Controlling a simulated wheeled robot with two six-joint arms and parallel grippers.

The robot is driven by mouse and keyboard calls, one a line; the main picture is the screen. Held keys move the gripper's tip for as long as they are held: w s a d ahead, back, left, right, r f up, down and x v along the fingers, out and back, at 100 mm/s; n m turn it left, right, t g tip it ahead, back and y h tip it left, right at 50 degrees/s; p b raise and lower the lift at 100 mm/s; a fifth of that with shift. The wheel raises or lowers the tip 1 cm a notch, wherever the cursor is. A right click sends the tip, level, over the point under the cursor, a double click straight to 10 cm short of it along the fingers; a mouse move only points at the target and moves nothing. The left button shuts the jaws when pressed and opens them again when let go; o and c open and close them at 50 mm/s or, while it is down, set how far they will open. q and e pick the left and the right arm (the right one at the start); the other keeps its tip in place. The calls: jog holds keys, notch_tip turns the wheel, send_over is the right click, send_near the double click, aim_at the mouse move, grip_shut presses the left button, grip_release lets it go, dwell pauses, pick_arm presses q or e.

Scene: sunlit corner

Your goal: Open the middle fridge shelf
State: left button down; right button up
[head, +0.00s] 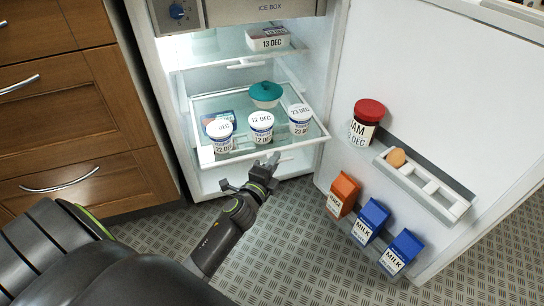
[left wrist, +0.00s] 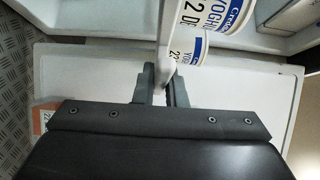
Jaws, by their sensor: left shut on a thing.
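The fridge (head: 170,110) stands open. Its middle shelf (head: 210,158) is a clear tray with a pale rim, and its front corner overlaps the right front edge of the fridge. It carries three yoghurt cups (head: 260,126), a teal-lidded bowl (head: 265,92) and a flat dark pack behind the left cup. My left gripper (head: 268,166) is at the shelf's front, shut on the white shelf handle (head: 286,159). In the left wrist view, the pale handle bar (left wrist: 163,40) runs between the fingers, with yoghurt cups beyond. My right gripper is not in view.
The open fridge door (head: 420,80) fills the right, holding a jam jar (head: 367,122), an egg rack (head: 420,185) and cartons (head: 371,217). An upper shelf (head: 215,58) bears a white box (head: 268,38). Wooden drawers (head: 60,120) stand at left. Floor before the fridge is clear.

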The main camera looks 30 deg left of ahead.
pick_arm(q)
jog(key=shift+s+d+f, duration=0.15)
jog(key=c, duration=1.5)
grip_release()
jog(key=shift+d, duration=0.1)
jog(key=shift+s+d+b, duration=0.2)
jog(key=shift+s+b, duration=0.1)
jog(key=shift+s, duration=2.6)
jog(key=shift+s+d+b, duration=0.25)
jog(key=shift+s, duration=2.65)
jog(key=shift+s+d+b, duration=0.2)
jog(key=shift+s+b, duration=0.1)
jog(key=shift+s, duration=2.6)
